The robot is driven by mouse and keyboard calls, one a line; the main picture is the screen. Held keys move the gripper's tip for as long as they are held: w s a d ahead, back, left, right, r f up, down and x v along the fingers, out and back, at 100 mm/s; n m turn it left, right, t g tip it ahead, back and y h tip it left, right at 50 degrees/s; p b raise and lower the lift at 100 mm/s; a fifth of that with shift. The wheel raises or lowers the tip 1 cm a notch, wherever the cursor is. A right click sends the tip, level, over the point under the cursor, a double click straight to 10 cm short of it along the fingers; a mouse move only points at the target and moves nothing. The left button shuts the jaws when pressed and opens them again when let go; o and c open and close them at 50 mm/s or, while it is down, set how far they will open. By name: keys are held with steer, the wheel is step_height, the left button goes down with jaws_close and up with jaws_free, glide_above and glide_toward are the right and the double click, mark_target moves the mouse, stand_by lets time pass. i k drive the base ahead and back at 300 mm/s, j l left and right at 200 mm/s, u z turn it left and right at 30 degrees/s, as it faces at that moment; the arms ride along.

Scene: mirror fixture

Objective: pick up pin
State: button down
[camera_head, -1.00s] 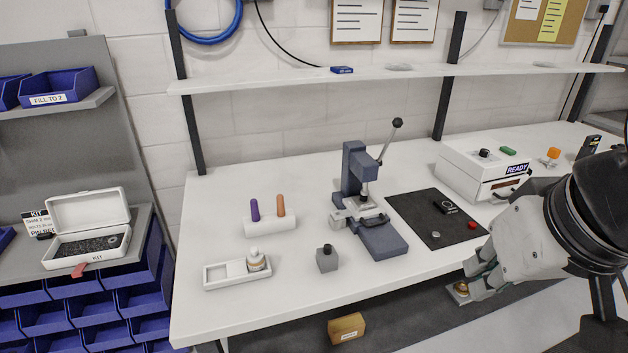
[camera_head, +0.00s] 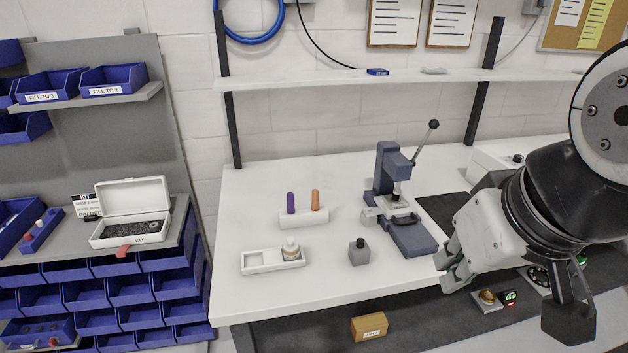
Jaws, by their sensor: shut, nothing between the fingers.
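I cannot single out a thing that is clearly the pin. The pin-shaped things in view are a purple peg (camera_head: 291,203) and an orange peg (camera_head: 315,200), both upright in a white holder (camera_head: 303,219) on the workbench. An open white kit box (camera_head: 130,236) on the grey shelf at left holds dark small contents, too small to tell apart. My gripper (camera_head: 452,272) is at the bench's front edge, right of the pegs and apart from them. Its fingers are shut and empty, partly hidden by its own body.
A blue-grey lever press (camera_head: 386,168) stands between the pegs and my arm. Blue bins (camera_head: 107,291) fill the left rack. The bench's front left is clear.

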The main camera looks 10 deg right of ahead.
mark_target(360, 241)
steer(key=l+u, duration=0.2)
steer(key=l, duration=0.2)
steer(key=z, duration=0.3)
steer(key=i+j+z, duration=0.1)
steer(key=j+z, duration=0.15)
steer(key=z, duration=0.2)
steer(key=j+z, duration=0.25)
steer(key=z, duration=0.2)
steer(key=j+z, duration=0.4)
steer(key=j, duration=0.7)
steer(key=i, duration=0.05)
